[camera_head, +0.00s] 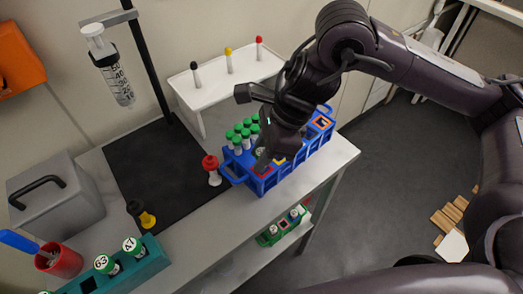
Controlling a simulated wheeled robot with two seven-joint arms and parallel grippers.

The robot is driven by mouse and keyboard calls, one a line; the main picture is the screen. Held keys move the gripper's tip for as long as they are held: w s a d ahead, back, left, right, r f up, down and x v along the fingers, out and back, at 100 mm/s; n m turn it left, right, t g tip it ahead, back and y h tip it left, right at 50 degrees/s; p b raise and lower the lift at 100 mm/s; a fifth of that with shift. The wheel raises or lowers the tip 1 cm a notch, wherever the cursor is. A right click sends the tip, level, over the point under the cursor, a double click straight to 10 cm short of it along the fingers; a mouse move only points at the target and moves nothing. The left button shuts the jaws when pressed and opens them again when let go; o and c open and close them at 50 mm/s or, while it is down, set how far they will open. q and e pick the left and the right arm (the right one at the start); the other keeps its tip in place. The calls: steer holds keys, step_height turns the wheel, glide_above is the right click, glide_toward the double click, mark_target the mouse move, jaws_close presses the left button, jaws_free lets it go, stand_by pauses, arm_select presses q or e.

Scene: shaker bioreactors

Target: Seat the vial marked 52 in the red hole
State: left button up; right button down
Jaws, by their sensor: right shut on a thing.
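A blue rack (308,151) stands near the right edge of the bench. It has a red-rimmed hole (262,170) at its near left end, a yellow-rimmed one beside that, and an orange-rimmed one at the far right. My right gripper (264,158) reaches down over the near left part of the rack, at the red hole. It is shut on a vial that is mostly hidden by the fingers; I cannot read its number or tell how deep it sits. Other vials in view are marked 63 (105,264) and 47 (132,246). My left gripper is out of view.
Several green-capped tubes (240,135) crowd the rack's left side. A red-capped bottle (213,170) stands just left of it. A teal rack (122,275) is at the front left, a white stand (215,88) behind. A green rack (283,229) sits on a lower shelf.

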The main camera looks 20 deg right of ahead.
steer(key=shift+f+b, duration=0.55)
steer(key=shift+f, duration=0.1)
stand_by(0.6)
steer(key=c, duration=1.1)
jaws_free()
steer(key=shift+p+v, duration=0.7)
steer(key=shift+v, duration=3.25)
